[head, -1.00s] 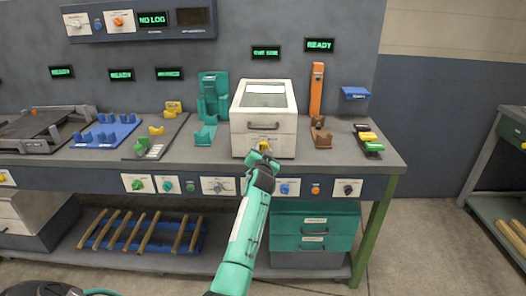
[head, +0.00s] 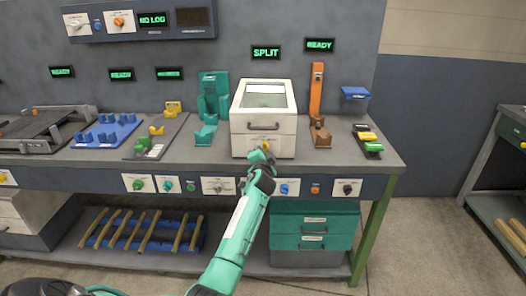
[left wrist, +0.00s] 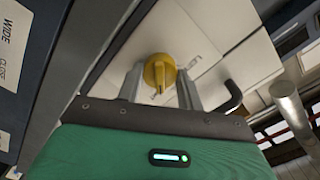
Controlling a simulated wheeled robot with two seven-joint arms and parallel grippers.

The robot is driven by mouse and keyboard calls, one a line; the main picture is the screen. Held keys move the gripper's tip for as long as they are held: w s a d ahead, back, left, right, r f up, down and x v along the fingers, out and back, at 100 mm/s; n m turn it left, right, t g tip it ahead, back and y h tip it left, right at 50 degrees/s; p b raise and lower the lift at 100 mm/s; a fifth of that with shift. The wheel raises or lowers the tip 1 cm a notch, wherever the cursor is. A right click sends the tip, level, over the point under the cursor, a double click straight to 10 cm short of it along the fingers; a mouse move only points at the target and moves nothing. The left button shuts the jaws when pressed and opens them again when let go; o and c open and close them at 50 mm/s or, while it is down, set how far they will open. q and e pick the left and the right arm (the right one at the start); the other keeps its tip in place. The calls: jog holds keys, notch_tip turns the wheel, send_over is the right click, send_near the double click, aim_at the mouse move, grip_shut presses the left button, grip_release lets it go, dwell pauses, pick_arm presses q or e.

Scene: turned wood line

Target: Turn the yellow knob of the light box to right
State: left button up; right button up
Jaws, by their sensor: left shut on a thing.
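The white light box (head: 263,118) stands on the bench, with a glass window in its top and a dark handle on its front. Its yellow knob (left wrist: 158,72) is on the front face, and in the head view the knob (head: 265,145) is partly covered by my gripper. My left gripper (left wrist: 160,84) has its two fingers on either side of the knob and is shut on it. In the head view my left gripper (head: 262,152) reaches up to the box front. A display above the box (head: 266,53) reads SPLIT. My right gripper is not in view.
An orange stand (head: 317,100) is right of the box and a teal stand (head: 210,105) is left of it. The bench edge (head: 200,173) with its row of knobs runs below my left gripper.

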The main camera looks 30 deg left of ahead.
pick_arm(q)
jog(key=shift+m, duration=0.5)
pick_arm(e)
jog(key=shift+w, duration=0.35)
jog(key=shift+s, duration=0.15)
pick_arm(q)
jog(key=o, duration=1)
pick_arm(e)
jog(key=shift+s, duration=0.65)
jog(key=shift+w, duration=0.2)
pick_arm(q)
jog(key=v, duration=1.3)
jog(key=shift+s+d, duration=0.2)
jog(key=shift+s, duration=0.15)
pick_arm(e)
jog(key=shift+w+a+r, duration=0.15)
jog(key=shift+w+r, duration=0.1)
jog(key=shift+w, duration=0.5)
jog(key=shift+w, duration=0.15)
